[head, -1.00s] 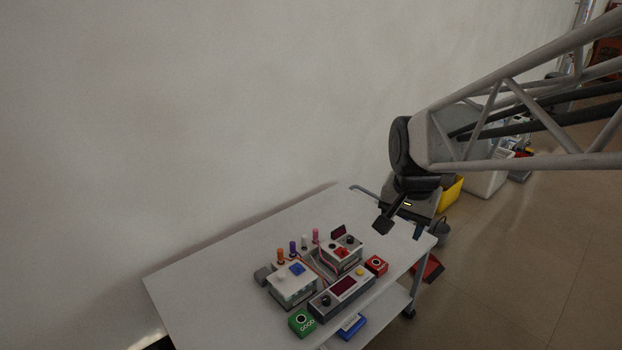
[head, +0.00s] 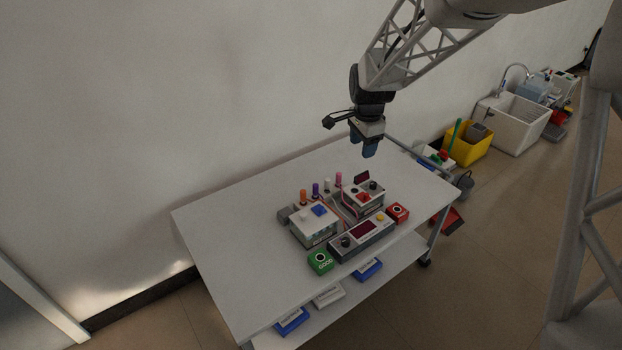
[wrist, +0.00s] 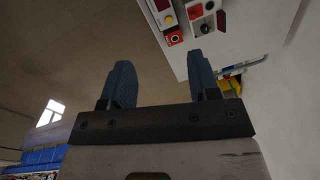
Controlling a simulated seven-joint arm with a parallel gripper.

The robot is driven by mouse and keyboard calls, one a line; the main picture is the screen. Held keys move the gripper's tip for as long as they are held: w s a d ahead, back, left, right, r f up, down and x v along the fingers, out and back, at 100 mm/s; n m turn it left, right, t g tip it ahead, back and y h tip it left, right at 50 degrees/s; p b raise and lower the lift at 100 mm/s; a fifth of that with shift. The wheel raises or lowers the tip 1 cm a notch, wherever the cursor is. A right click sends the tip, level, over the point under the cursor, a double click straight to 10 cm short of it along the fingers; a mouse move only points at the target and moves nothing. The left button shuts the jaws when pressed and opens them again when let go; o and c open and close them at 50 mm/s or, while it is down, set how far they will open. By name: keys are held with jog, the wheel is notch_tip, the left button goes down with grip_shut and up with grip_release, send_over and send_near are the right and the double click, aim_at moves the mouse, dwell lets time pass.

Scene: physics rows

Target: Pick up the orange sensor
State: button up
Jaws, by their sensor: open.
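The orange sensor (head: 303,196) is a small upright peg in a row at the back of the device group on the white cart. Purple (head: 315,189), white (head: 327,185) and pink (head: 338,179) pegs stand to its right. My gripper (head: 369,150) is above the back right of the cart top, apart from the pegs and empty. In the wrist view, its two blue fingers (wrist: 163,83) are spread with nothing between them. The orange sensor cannot be made out in the wrist view.
A white box with a blue button (head: 315,227) stands in front of the pegs. A grey console (head: 362,236), a green block (head: 320,262) and a red block (head: 397,213) are nearby. The cart top's left side (head: 235,240) is clear. A wall runs behind.

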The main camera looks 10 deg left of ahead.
jog(key=w+a+f+m, duration=0.4)
jog(key=w+a+f, duration=0.6)
jog(key=f, duration=0.3)
jog(key=m+g, duration=0.1)
jog(key=m, duration=0.3)
send_over(303, 191)
jog(key=f, duration=1.5)
jog(key=shift+s+d, duration=0.2)
jog(key=shift+w+a+f, duration=0.1)
jog(key=shift+a+f, duration=0.2)
jog(key=shift+f, duration=0.3)
jog(key=shift+f, duration=1.3)
jog(key=shift+f, duration=0.15)
jog(key=shift+w+f, duration=0.15)
jog(key=shift+f, duration=2.3)
